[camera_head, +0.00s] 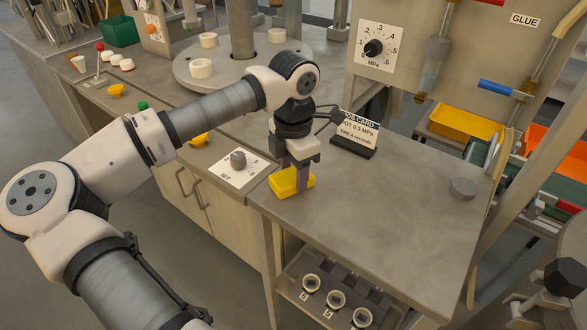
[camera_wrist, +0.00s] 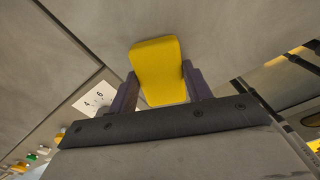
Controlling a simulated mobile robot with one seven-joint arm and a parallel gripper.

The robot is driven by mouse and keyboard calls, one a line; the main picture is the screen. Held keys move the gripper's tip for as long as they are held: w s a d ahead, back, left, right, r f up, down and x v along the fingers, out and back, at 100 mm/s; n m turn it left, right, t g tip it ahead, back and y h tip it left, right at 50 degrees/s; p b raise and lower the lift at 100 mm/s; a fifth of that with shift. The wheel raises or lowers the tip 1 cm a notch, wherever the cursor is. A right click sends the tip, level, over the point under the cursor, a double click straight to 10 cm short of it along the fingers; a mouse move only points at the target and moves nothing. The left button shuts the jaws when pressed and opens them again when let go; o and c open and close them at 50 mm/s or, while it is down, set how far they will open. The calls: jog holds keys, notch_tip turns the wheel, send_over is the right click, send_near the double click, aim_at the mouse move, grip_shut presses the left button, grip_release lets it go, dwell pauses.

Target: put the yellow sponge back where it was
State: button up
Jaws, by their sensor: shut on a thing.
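The yellow sponge (camera_head: 289,182) is a small block at the left front edge of the grey bench top (camera_head: 395,225). My gripper (camera_head: 302,176) points down over it, with one finger visible on its near right side. In the wrist view the sponge (camera_wrist: 158,70) sits between the two dark purple fingers (camera_wrist: 160,92), which are shut on it. The sponge is at or just above the bench surface; I cannot tell whether it touches.
A job card (camera_head: 357,133) stands behind my gripper. A dial plate marked SEC (camera_head: 237,168) lies to the left. A rack with numbered cups (camera_head: 335,299) hangs below the front edge. The middle of the bench is clear.

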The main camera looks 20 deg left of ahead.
aim_at(293, 174)
jog(key=o, duration=0.9)
jog(key=shift+o, duration=0.2)
notch_tip(293, 174, up, 12)
jog(key=shift+d+r, duration=0.1)
